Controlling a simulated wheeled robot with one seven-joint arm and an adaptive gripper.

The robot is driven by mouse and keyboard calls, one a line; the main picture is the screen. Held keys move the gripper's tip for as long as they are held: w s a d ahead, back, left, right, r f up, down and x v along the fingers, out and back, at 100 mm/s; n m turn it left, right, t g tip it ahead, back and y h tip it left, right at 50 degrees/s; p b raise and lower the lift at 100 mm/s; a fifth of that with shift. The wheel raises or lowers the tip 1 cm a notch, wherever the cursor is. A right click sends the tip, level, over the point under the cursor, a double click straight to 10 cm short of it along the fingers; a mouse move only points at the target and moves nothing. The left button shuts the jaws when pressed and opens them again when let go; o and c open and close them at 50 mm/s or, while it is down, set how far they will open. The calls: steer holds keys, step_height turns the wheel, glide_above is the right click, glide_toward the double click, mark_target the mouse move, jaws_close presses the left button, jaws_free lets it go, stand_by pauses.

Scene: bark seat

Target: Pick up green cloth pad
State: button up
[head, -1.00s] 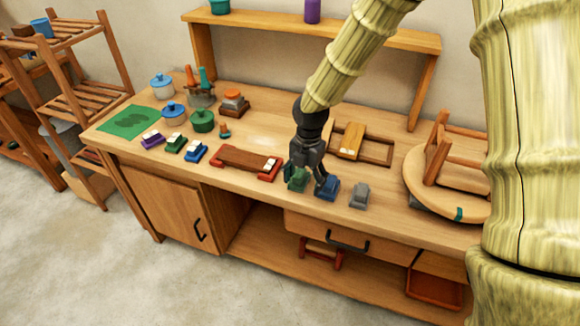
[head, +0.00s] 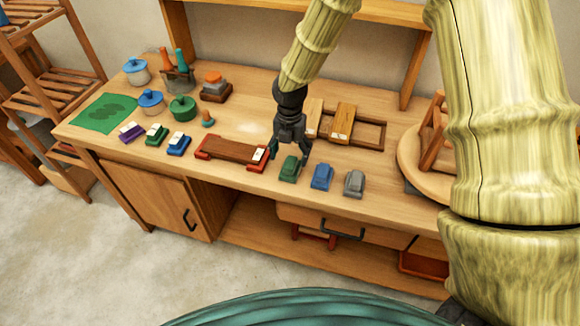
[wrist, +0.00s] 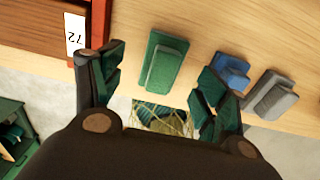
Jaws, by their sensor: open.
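The green cloth pad (head: 289,169) appears to be the small green block with a narrower raised top, lying on the workbench near its front edge. It is the leftmost of a row of three similar pads. In the wrist view the green pad (wrist: 163,62) lies between my two fingertips in the picture, and its whole top shows. My gripper (head: 290,151) is open and empty, just behind and above the pad in the head view. The fingers (wrist: 161,76) look apart from the pad; the exact height gap is hard to tell.
A blue pad (head: 322,176) and a grey pad (head: 354,183) lie right of the green one. A brown board with red ends (head: 232,149) sits close on the left. A wooden frame with slats (head: 345,124) is behind. A flat green mat (head: 104,113) lies far left.

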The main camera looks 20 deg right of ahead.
mark_target(290, 162)
steer(key=shift+s+d+f, duration=0.1)
steer(key=shift+f, duration=0.1)
steer(key=shift+s+f+p, duration=0.45)
steer(key=shift+s+p, duration=0.1)
steer(key=shift+p, duration=0.15)
steer(key=f, duration=0.2)
steer(key=shift+w+f+p, duration=0.3)
steer(key=shift+f+p, duration=0.1)
steer(key=shift+s+f, duration=0.1)
steer(key=shift+f, duration=0.05)
steer(key=shift+f, duration=0.1)
steer(key=c, duration=1.1)
